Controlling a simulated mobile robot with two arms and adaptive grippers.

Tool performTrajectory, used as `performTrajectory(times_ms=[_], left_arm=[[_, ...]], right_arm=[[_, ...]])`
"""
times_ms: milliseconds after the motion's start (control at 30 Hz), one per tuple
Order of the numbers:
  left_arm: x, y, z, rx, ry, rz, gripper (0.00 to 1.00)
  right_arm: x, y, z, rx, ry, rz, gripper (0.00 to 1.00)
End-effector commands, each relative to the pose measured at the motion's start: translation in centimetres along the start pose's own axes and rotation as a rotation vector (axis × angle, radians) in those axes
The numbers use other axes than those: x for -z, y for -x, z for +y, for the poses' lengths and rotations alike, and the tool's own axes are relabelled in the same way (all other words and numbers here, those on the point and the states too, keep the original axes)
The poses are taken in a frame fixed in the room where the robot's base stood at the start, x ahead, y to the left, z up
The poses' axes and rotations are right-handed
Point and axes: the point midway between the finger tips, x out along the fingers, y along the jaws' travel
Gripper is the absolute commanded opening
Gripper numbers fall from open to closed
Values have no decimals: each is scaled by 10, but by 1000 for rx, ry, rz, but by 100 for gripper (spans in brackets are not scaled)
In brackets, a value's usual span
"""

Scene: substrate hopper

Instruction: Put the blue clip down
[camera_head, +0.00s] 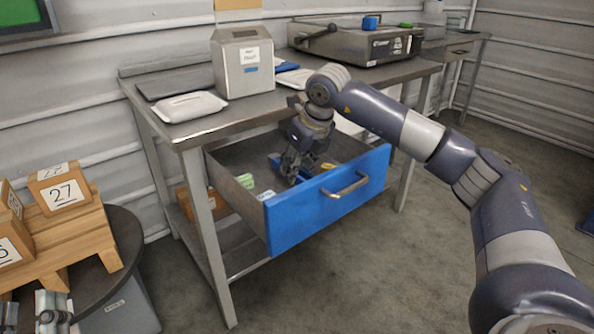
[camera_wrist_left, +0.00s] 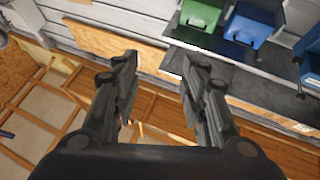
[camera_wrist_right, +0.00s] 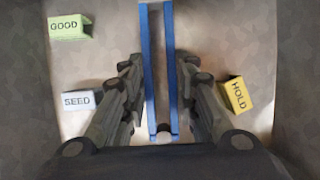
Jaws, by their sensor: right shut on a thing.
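The blue clip (camera_wrist_right: 145,70) is a long piece with two parallel bars, seen between the fingers of my right gripper (camera_wrist_right: 155,75) in the right wrist view. In the head view my right gripper (camera_head: 291,172) reaches down into the open blue-fronted drawer (camera_head: 325,203), shut on the clip, which shows as blue beside the fingers. The clip is low over the drawer floor; I cannot tell whether it touches. My left gripper (camera_wrist_left: 160,65) is open and empty, away from the drawer; it is partly in view at the lower left of the head view.
In the drawer lie a green GOOD marker (camera_wrist_right: 70,27), a pale SEED marker (camera_wrist_right: 77,100) and a yellow HOLD marker (camera_wrist_right: 237,95). Numbered boxes (camera_head: 62,190) stand at left.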

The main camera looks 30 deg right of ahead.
Motion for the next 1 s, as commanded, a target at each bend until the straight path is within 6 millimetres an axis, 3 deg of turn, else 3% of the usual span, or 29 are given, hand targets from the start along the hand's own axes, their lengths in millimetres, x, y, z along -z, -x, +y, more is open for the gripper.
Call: performTrajectory(times_ms=[1000], left_arm=[[22, 3, 2, -4, 5, 118, 40]], right_arm=[[6, -13, 0, 0, 1, -1, 5]])
